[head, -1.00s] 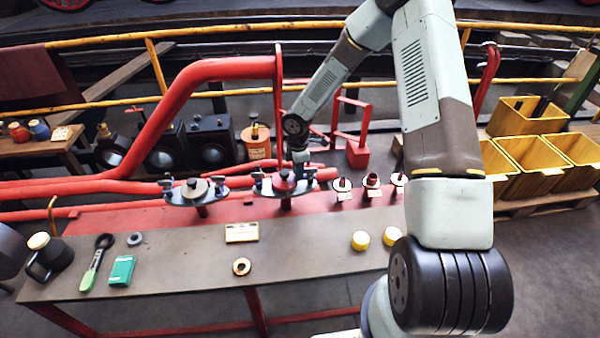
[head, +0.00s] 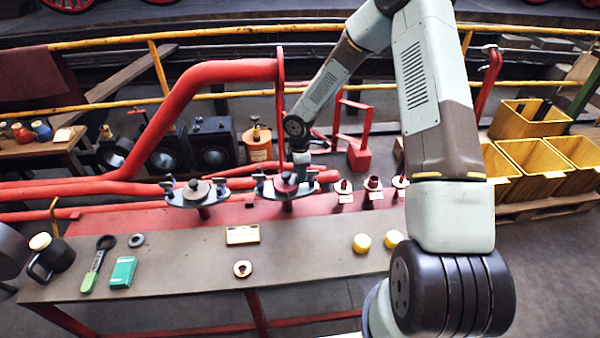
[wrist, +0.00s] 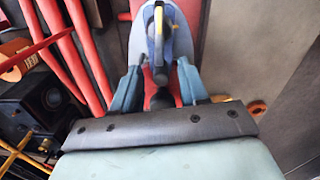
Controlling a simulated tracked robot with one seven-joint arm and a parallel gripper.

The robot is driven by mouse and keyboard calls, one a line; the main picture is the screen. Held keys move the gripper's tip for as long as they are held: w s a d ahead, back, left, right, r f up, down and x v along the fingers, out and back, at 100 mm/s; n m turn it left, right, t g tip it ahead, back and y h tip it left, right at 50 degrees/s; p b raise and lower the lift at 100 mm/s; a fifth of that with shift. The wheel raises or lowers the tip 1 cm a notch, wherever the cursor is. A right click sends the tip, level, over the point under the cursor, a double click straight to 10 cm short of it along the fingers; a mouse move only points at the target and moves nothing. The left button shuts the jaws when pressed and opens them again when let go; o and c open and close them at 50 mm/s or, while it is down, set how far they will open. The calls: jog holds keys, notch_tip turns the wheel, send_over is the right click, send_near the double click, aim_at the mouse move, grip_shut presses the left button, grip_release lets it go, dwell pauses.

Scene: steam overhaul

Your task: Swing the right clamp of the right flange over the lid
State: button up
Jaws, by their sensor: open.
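The right flange (head: 268,191) stands on the red pipework behind the bench, with a dark lid on it and a clamp at each side. My gripper (head: 303,172) is at its right side, pointing down, and hides much of the right clamp. In the wrist view my gripper (wrist: 160,70) is open, its two blue-grey fingers either side of a dark clamp part (wrist: 158,77). I cannot tell whether the fingers touch it. Beyond them lies the pale grey flange plate (wrist: 139,42) with a yellow-edged part on it. The left flange (head: 184,199) stands apart to the left.
A thick red pipe (head: 190,85) rises behind the flanges. Small red fittings (head: 372,188) stand to the right.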

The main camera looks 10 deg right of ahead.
notch_tip(320, 180, up, 14)
jog(key=shift+f, duration=0.25)
dwell(0.3)
jog(key=s+d+r+m+t+h, duration=0.1)
jog(key=s+d+r+m, duration=0.25)
jog(key=r, duration=0.35)
jog(key=s+d+r+m+t+h, duration=0.1)
jog(key=s+d+r+m, duration=0.2)
jog(key=s+r, duration=0.3)
jog(key=s+d+r+m, duration=0.3)
jog(key=d+r, duration=0.1)
jog(key=r, duration=0.5)
jog(key=s+d+r+m+t+y, duration=0.1)
jog(key=s+r+m, duration=0.3)
jog(key=s, duration=0.6)
jog(key=s+d+r+m+t+y, duration=0.1)
jog(key=s+r+m, duration=0.4)
jog(key=s, duration=0.5)
jog(key=shift+d+r+m+t, duration=0.15)
jog(key=shift+d+m+t, duration=0.4)
jog(key=shift+d+t, duration=0.35)
